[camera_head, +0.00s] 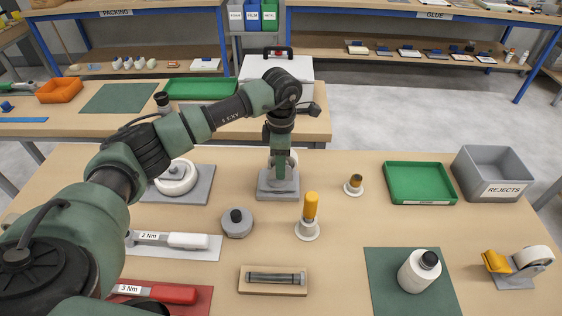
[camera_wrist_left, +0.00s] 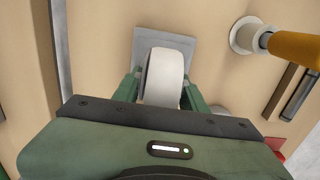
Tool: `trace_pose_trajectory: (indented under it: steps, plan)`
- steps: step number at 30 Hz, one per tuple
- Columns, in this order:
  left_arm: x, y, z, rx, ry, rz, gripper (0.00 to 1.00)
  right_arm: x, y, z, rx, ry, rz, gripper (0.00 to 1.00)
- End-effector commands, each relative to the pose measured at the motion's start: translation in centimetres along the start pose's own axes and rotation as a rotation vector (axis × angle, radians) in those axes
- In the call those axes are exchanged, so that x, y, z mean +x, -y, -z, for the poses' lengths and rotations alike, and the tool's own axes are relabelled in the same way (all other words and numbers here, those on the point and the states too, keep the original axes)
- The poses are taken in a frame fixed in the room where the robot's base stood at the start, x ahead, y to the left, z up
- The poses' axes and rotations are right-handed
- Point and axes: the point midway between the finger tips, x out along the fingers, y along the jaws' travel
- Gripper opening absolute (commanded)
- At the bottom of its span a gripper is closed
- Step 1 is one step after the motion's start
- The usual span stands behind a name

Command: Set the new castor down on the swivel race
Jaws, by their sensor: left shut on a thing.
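My left gripper (camera_head: 281,160) points straight down over a grey square block (camera_head: 278,190) near the middle of the bench. It is shut on the new castor, whose white wheel (camera_wrist_left: 163,78) shows between the fingers in the left wrist view. In the head view the fingers hide most of the wheel. The grey block's plate (camera_wrist_left: 190,44) shows behind the wheel in the wrist view. The swivel race is hidden under the castor and gripper, and I cannot tell whether they touch. My right gripper is in neither view.
Another white wheel (camera_head: 177,177) lies on a grey plate at left, partly behind my arm. A yellow-handled tool (camera_head: 310,208), a dark-topped grey piece (camera_head: 237,222) and a small brown-topped piece (camera_head: 353,184) stand close by. A green tray (camera_head: 420,201) and rejects bin (camera_head: 518,188) are at right.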

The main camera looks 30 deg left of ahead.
Motion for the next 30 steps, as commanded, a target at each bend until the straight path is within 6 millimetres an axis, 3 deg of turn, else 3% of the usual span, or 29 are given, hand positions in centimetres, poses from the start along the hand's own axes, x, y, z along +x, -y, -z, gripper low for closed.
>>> trace_pose_trajectory:
  steps: [6,7,9,22,30]
  plan:
    - [0.3,-0.1,-0.1,0.000,0.002,-0.002,0.00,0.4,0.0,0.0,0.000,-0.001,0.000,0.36]
    - [0.3,0.0,0.0,0.000,0.000,0.000,0.50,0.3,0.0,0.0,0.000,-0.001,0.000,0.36]
    - [0.3,0.0,0.0,0.000,0.000,0.000,0.63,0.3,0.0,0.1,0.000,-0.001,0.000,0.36]
    - [-0.6,-0.1,-0.1,0.000,0.002,-0.003,0.63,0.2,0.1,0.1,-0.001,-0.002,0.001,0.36]
    - [-6.1,-0.2,-0.1,0.000,0.003,-0.006,0.63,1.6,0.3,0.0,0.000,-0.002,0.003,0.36]
